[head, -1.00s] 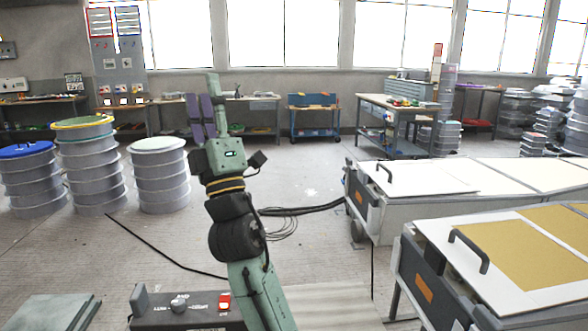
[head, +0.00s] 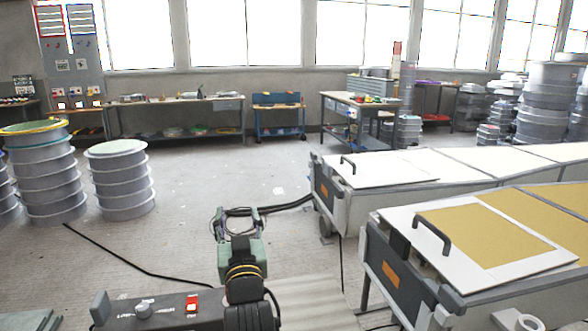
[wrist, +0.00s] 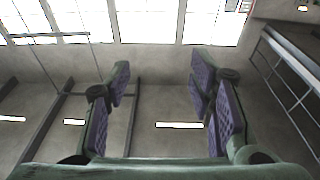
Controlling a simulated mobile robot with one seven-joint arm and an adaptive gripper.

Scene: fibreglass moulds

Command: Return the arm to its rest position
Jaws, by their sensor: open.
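My gripper (head: 237,222) is low in the middle of the head view, above my own base, with its fingers pointing away from me. Its two fingers stand apart with nothing between them. My arm is folded down low at the bottom centre of the head view.
Long moulds (head: 395,280) with white and tan lids stand to the right, one with a black handle. Stacked grey drums (head: 122,185) stand at left. Black cables (head: 265,210) lie on the floor. Workbenches (head: 180,115) line the back wall.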

